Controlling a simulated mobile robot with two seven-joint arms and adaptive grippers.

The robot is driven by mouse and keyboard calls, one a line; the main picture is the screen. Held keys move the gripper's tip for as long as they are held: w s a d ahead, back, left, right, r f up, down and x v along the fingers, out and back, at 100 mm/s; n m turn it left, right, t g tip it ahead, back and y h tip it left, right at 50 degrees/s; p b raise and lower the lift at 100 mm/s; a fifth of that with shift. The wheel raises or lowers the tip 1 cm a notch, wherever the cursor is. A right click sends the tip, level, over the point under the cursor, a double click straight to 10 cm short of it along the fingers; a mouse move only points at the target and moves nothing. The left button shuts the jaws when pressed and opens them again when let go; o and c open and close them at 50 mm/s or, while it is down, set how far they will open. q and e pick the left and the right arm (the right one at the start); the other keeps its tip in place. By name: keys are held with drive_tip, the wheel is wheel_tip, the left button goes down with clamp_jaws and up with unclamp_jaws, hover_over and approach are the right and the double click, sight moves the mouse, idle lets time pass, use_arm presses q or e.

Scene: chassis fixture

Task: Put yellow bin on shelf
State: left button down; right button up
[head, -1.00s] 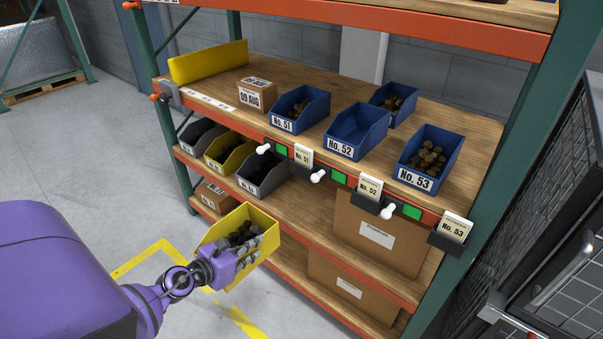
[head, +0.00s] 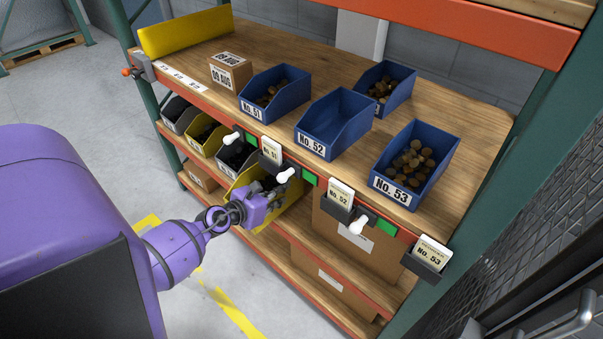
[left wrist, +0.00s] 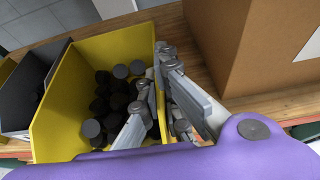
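The yellow bin (head: 289,217), holding dark round pieces, is at the lower shelf (head: 312,250), right of the grey bin (head: 236,156). In the left wrist view the yellow bin (left wrist: 60,98) is seen from above, with wooden shelf behind it. My left gripper (head: 262,203) is shut on the bin's right side wall, one finger inside and one outside, as the left wrist view shows (left wrist: 158,72). My arm hides part of the bin in the head view. Whether its base touches the shelf I cannot tell. My right gripper is not in view.
A cardboard box (head: 345,235) stands right of the yellow bin. Another yellow bin (head: 205,137) is further left. The upper shelf's red front beam with card holders (head: 340,208) overhangs closely. Blue bins (head: 335,125) stand on the upper shelf.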

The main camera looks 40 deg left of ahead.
sight(302, 181)
use_arm(q)
drive_tip(key=w, duration=1)
drive_tip(key=shift+w+d+b, duration=0.3)
drive_tip(key=shift+d, duration=0.05)
drive_tip(key=f+b, duration=0.1)
drive_tip(key=w+f+b, duration=0.1)
drive_tip(key=f+b, duration=0.1)
drive_tip(key=shift+w+f, duration=0.2)
drive_tip(key=shift+f, duration=0.1)
drive_tip(key=c, duration=2.3)
unclamp_jaws()
drive_tip(key=shift+f, duration=0.2)
drive_tip(key=o, duration=0.3)
drive_tip(key=shift+s, duration=0.1)
